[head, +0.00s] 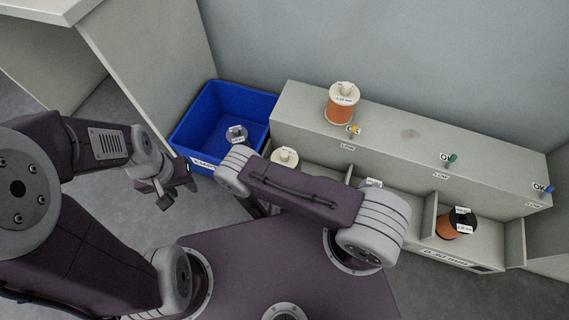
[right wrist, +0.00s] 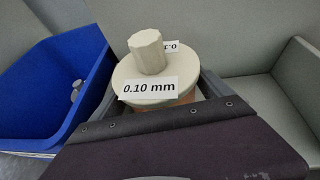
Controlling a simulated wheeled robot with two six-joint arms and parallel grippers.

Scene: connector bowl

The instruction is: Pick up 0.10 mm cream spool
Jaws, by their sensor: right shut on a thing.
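A cream spool labelled 0.10 mm (right wrist: 150,85) with a knob on top and copper wire below its flange fills the middle of the right wrist view. My right gripper (right wrist: 160,82) is shut on it, a finger on either side. In the head view the spool's cream top (head: 285,156) shows beyond my right forearm, which hides the right fingers and the spool's lower part. Whether it is lifted clear of the shelf, I cannot tell. My left gripper (head: 177,187) is open and empty at the left, below the blue bin.
A blue bin (head: 196,118) holds a grey spool (head: 236,134). Another cream spool (head: 341,104) with copper wire stands on the upper ledge (head: 410,135), near yellow, green and blue pegs.

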